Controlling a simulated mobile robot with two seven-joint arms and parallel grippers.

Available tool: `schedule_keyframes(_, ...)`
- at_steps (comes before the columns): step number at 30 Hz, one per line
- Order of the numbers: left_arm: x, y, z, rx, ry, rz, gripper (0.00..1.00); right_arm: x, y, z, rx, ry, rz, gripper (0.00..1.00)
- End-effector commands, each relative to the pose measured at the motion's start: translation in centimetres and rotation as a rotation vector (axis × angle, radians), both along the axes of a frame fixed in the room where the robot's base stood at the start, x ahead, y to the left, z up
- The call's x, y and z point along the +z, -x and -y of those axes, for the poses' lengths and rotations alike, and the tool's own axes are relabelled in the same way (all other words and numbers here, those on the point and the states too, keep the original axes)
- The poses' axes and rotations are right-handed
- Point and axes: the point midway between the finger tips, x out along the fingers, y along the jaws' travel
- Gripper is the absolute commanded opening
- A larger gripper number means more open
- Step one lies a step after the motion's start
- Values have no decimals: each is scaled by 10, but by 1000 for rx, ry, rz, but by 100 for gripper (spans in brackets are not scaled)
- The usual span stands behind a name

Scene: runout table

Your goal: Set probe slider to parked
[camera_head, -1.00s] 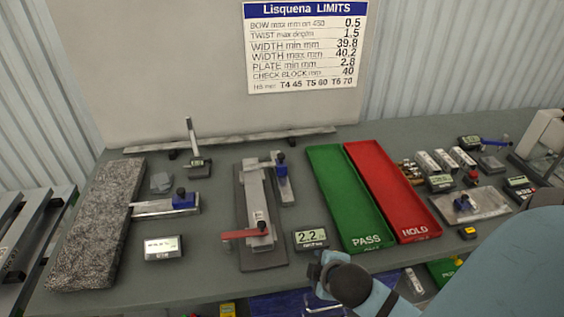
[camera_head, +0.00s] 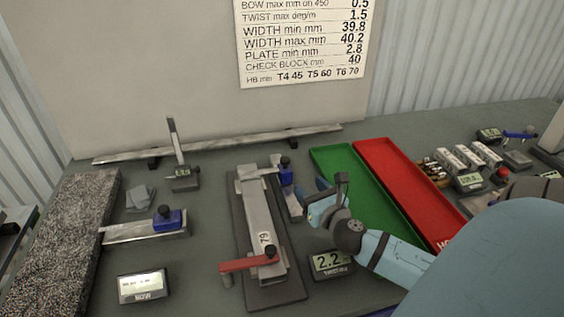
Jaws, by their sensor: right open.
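Two blue sliders with black knobs are in view; I cannot tell from the picture which one is the probe slider. One blue slider (camera_head: 286,174) stands at the far end of a short grey rail (camera_head: 293,204), right of the clamped grey bar (camera_head: 262,213). The other blue slider (camera_head: 168,217) sits on a grey rail (camera_head: 135,233) reaching the granite block (camera_head: 62,240). My right gripper (camera_head: 328,195) is open and empty, just right of the short rail and nearer to me than its slider, apart from it. My left gripper is out of view.
A red lever (camera_head: 248,264) crosses the bar's near end. The twist display (camera_head: 331,262) reads 2.2 below my right gripper. Green (camera_head: 335,157) and red (camera_head: 392,172) trays lie to the right. A bow display (camera_head: 142,287) stands at the front left.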

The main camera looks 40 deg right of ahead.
Motion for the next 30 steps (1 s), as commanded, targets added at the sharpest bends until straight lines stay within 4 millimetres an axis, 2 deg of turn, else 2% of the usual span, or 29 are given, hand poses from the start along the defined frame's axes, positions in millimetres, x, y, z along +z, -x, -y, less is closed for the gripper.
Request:
schedule_keyframes(4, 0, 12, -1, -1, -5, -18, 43, 4, -22, 6, 0, 0, 3, 57)
schedule_keyframes(12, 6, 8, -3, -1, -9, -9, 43, 5, -78, 23, -2, -2, 4, 57)
schedule_keyframes(18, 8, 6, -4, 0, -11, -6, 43, 3, -110, 31, -2, -4, 2, 57)
schedule_keyframes(24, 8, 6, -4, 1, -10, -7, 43, 2, -125, 36, -2, -3, 1, 57)
schedule_keyframes(30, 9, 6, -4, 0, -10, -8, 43, 2, -128, 36, -2, -3, 0, 57)
